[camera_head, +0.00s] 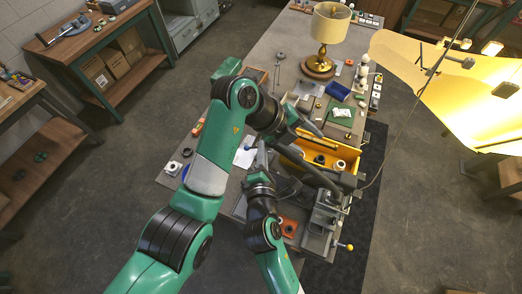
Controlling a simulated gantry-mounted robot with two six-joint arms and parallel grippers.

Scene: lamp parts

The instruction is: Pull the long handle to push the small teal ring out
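A grey metal press (325,218) stands at the near right end of the workbench. A short lever with a yellow knob (349,246) sticks out at its lower right. A long dark bar (322,178), which looks like the long handle, slopes from the press up and left toward my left gripper. My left gripper (304,133) is above the bench by the bar's upper end; I cannot tell whether they touch. My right gripper (262,158) is lower and to the left, over the bench. The fingers of both are too small and overlapped to read. I cannot make out the small teal ring.
A yellow bin (318,158) with parts lies just behind the press. A brass lamp with a cream shade (329,22) stands at the far end of the bench (268,50). A blue tray (337,91) and a green pad (340,112) lie between. An orange block (288,226) is left of the press.

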